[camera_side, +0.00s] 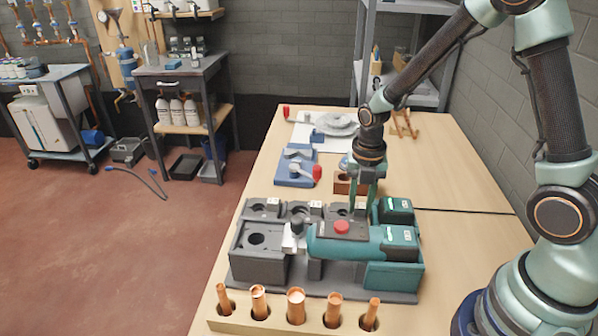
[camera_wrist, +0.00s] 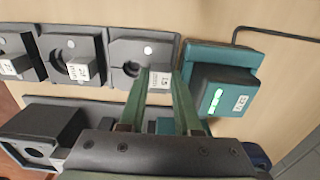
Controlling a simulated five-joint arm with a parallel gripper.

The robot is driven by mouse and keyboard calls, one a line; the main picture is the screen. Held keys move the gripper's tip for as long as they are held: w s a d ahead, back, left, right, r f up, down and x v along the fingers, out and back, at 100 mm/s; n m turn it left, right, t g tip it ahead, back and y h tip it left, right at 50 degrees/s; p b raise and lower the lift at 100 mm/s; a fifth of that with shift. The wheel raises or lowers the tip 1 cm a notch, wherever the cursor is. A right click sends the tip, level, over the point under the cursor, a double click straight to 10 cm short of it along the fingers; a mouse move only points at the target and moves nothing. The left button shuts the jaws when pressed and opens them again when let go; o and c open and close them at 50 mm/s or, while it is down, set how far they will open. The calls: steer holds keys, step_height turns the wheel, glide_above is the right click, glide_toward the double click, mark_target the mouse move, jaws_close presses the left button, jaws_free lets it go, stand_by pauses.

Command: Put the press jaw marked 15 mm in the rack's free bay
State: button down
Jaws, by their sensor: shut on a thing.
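The rack is dark grey, with a row of three labelled positions along its back; its base (camera_side: 345,288) shows in the side view. My gripper (camera_side: 362,206) points down at the right-hand position, behind the teal press tool. In the wrist view my gripper (camera_wrist: 162,76) is shut on a grey press jaw with a pale label tab (camera_wrist: 160,81), the label too small to read. The held jaw is at the right-hand position; I cannot tell whether it is seated or lifted. Other labelled tabs show at the middle (camera_wrist: 79,69) and left (camera_wrist: 9,67) positions.
The teal press tool (camera_side: 345,242) lies across the rack's front. A grey block with a round hole (camera_side: 257,262) is at front left. A teal battery (camera_wrist: 222,90) stands right of the held jaw. Copper pipes (camera_side: 296,304) stand in a wooden holder in front.

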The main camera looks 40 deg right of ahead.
steer(key=shift+f, duration=0.25)
steer(key=c, duration=0.5)
jaws_free()
steer(key=shift+r, duration=0.1)
step_height(320, 180, up, 11)
steer(key=s+r+m+t, duration=0.2)
steer(key=r+m, duration=0.1)
steer(key=m, duration=0.6)
steer(key=s+a+r+m+t, duration=0.1)
steer(key=s+r+m, duration=0.2)
steer(key=m, duration=0.6)
steer(key=s+a+r+m+t, duration=0.1)
steer(key=s+r+m+t, duration=0.1)
steer(key=m, duration=0.7)
steer(key=shift+s+a+r+t, duration=0.15)
steer(key=shift+s+r, duration=0.1)
steer(key=shift+r, duration=0.4)
steer(key=shift+s+a+r+t, duration=0.15)
steer(key=shift+s+r, duration=0.1)
steer(key=shift+r, duration=0.35)
steer(key=shift+d, duration=0.1)
